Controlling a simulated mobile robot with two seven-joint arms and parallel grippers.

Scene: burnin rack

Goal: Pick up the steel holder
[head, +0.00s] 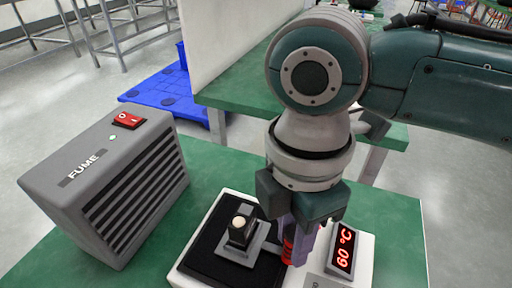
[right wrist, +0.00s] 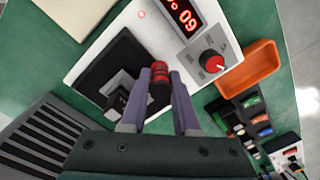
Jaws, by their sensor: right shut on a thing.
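The steel holder (head: 235,254) is a flat grey metal piece on the black plate of a white heating unit, with a dark block (head: 241,231) bearing a round cream top on it. It also shows in the right wrist view (right wrist: 121,84). My right gripper (head: 299,250) points down at the holder's right side. Its purple-grey fingers are shut on a red and black grip (right wrist: 159,92), which appears to be the holder's handle; the join is partly hidden. The holder looks level, and I cannot tell any gap below it. My left gripper is not in view.
The heating unit's display (head: 343,248) reads 60 °C, beside a red-marked knob (right wrist: 212,62). A grey FUME box (head: 105,185) stands to the left on the green table. In the wrist view, an orange tray (right wrist: 247,69) and several small coloured parts lie to the right.

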